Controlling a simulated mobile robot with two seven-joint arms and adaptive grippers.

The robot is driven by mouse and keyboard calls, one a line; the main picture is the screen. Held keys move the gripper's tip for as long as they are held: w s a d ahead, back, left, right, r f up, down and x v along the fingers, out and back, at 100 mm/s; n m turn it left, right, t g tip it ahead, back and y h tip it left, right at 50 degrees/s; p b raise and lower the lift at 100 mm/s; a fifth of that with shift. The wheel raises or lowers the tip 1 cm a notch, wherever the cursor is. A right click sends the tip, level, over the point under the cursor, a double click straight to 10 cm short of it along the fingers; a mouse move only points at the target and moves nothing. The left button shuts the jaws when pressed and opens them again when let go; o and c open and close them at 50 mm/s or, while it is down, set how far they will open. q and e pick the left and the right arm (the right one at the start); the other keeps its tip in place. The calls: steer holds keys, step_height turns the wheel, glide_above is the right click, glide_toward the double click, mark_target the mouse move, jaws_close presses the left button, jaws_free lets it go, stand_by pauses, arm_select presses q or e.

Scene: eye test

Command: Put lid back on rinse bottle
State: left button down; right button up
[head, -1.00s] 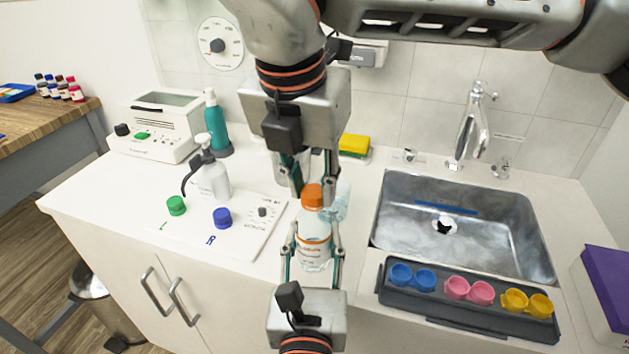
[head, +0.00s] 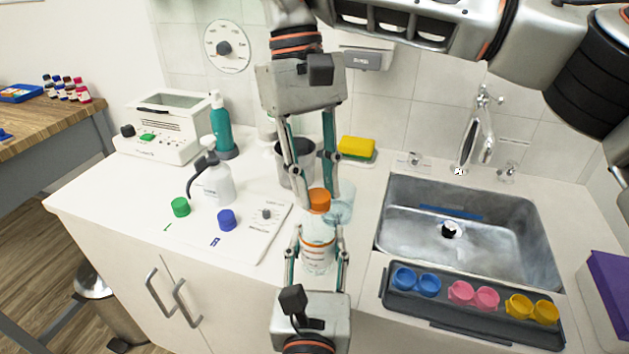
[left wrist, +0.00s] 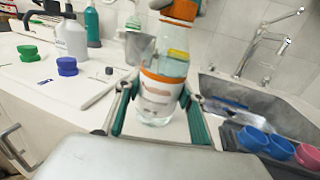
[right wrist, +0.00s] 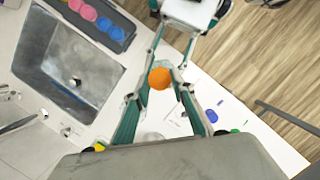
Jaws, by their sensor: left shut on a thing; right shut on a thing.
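The rinse bottle (head: 318,258) is clear with a label and an orange band. It stands near the counter's front edge, slightly tilted in the left wrist view (left wrist: 160,100). My left gripper (head: 318,233) is shut around its body from the front. The orange lid (head: 319,198) is at the bottle's top, in line with the neck. My right gripper (head: 316,189) reaches down from above and is shut on the lid, which shows between its fingertips in the right wrist view (right wrist: 160,77). I cannot tell whether the lid is fully seated; fingers hide part of the neck.
A grey cup (head: 296,168) stands behind the right fingers. A pump bottle (head: 215,184), green cap (head: 181,207) and blue cap (head: 227,220) are left. The sink (head: 480,245) and a dark tray (head: 450,318) of coloured cups are right. A translucent bluish thing (head: 343,205) is close beside the lid.

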steer(key=shift+m, duration=0.6)
steer(key=o, duration=0.7)
steer(key=shift+c, duration=0.2)
steer(key=shift+r, duration=0.1)
steer(key=shift+r, duration=2.2)
steer(key=shift+c, duration=0.4)
